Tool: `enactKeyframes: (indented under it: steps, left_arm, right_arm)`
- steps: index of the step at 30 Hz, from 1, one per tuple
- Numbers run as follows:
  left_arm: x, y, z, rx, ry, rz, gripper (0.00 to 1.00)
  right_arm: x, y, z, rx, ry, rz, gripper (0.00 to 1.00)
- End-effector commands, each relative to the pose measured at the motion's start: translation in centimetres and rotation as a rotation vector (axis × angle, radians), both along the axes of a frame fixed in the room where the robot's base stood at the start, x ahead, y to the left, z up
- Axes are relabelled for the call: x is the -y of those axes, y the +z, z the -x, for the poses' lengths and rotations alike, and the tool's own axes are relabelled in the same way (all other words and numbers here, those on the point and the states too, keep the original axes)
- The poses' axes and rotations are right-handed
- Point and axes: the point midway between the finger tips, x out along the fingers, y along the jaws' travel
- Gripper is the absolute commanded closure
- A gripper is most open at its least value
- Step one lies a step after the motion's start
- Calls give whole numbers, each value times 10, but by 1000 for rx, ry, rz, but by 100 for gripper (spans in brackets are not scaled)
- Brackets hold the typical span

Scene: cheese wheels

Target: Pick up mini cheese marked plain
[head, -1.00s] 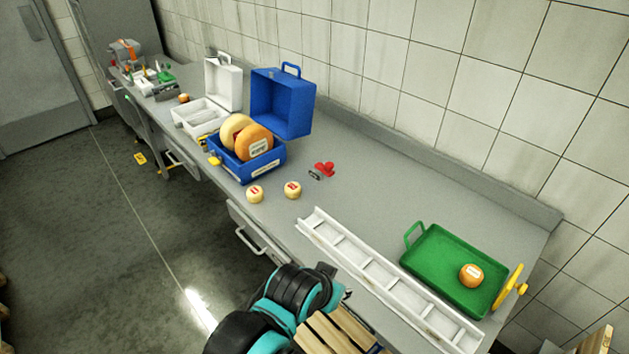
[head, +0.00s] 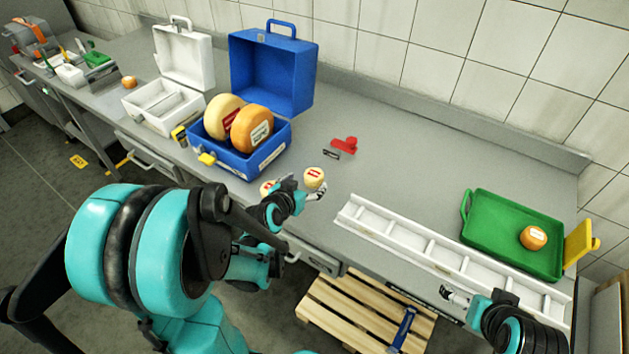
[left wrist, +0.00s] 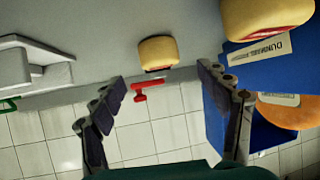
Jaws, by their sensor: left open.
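A pale mini cheese (head: 314,178) with a red label stands on the grey worktop in front of the blue case. A second pale mini cheese (head: 267,187) is to its left, partly hidden by my left gripper (head: 302,188). The left gripper is open and empty, close to the right one of the pair. In the left wrist view a mini cheese (left wrist: 158,50) lies just beyond the gap between the spread fingers (left wrist: 160,76). An orange mini cheese (head: 534,237) sits in the green tray (head: 490,240). The label wording is too small to read. My right gripper (head: 456,296) is near the white rack.
The white slotted rack (head: 400,232) runs along the worktop's front edge. The open blue case (head: 273,155) holds two large wheels. A white case (head: 160,105) stands left of it. A red object (head: 345,145) lies behind the mini cheeses. A pallet (head: 365,315) is on the floor.

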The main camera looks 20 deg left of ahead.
Motion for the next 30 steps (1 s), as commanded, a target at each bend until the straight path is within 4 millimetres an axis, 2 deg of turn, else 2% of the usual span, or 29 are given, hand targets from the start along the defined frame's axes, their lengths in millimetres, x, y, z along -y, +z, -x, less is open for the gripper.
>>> enactKeyframes:
  steps: [11,18,25,26,30]
  left_arm:
    - [-1,-22,-34,2,-1,-2,24]
    - [0,-38,-65,3,0,-1,24]
    - [-1,-37,-67,2,1,-1,24]
    - [-1,-37,-67,2,1,-1,30]
    - [-1,-37,-67,2,1,-1,66]
  right_arm:
    - [0,-18,0,0,0,0,0]
    - [0,-34,0,0,0,0,0]
    - [0,-32,0,0,0,0,0]
    - [0,-32,0,0,0,0,0]
    - [0,-32,0,0,0,0,0]
